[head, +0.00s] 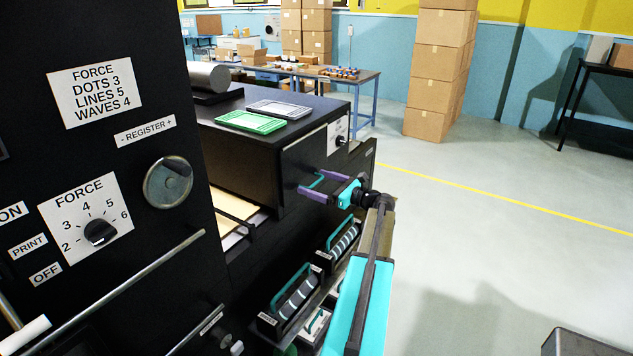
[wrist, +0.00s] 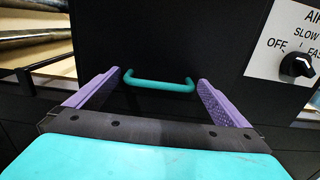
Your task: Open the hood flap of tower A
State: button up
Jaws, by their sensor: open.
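The hood (head: 285,150) is a black box at the middle of the head view, with trays on its top. Its dark front face (wrist: 170,40) fills the upper middle of the wrist view and looks closed. A teal bar handle (wrist: 160,86) is fixed to that face. My gripper (head: 310,186) is at the hood's front, open, with its purple fingers apart. In the wrist view the handle spans most of the gap between the fingertips; I cannot tell whether they touch it. No tower label is readable on this face.
A green tray (head: 250,122) and a grey tray (head: 280,109) lie on the hood. A panel with an air knob (wrist: 296,65) is right of the handle. Several teal-handled roller units (head: 290,300) sit below. The floor (head: 500,240) to the right is mostly clear.

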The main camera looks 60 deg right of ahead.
jog(key=shift+w, duration=0.2)
jog(key=c, duration=1.4)
jog(key=shift+o, duration=0.2)
jog(key=shift+s, duration=0.2)
